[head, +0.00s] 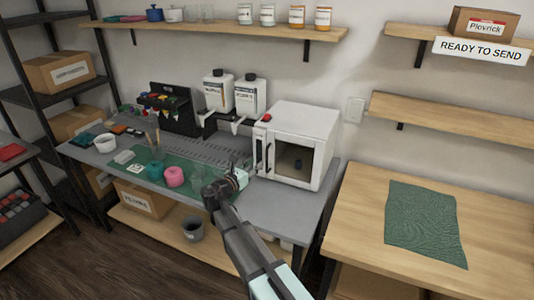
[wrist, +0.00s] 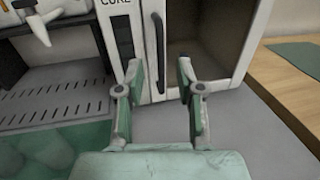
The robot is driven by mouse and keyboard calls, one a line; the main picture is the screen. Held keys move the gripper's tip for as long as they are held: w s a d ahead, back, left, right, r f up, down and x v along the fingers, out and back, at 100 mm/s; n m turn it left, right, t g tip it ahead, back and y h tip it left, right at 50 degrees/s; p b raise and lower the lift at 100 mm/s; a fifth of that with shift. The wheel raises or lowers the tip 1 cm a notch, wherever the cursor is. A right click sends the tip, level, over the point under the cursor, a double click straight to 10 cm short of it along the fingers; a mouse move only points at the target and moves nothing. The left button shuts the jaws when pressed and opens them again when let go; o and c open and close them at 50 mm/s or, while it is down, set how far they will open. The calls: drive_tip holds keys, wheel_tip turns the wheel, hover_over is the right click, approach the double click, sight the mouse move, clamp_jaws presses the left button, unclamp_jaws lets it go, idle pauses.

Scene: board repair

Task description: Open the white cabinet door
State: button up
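The white cabinet (head: 318,119) stands on the right part of the grey workbench. Its front has a dark window, with a dark object visible behind it. The door (head: 311,170) looks shut; it also shows in the wrist view (wrist: 210,22). A vertical dark handle (wrist: 159,50) is on the left side of the door. My gripper (head: 232,183) is in front of the cabinet, to its lower left, over the bench. In the wrist view my gripper (wrist: 158,78) is open and empty, its fingers spread to either side of the handle's line. Contact with the handle cannot be told.
The grey workbench (head: 285,207) carries a green mat (head: 203,178) with a pink spool (head: 174,176). White bottles (head: 250,95) stand left of the cabinet. A wooden table (head: 365,225) with a green cloth (head: 425,225) is to the right. Shelves hang above.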

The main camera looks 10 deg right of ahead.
drive_tip(key=p+x, duration=0.1)
drive_tip(key=x, duration=0.7)
drive_tip(key=shift+w+d+f, duration=0.1)
drive_tip(key=shift+w+d, duration=0.15)
drive_tip(key=shift+w, duration=0.05)
clamp_jaws()
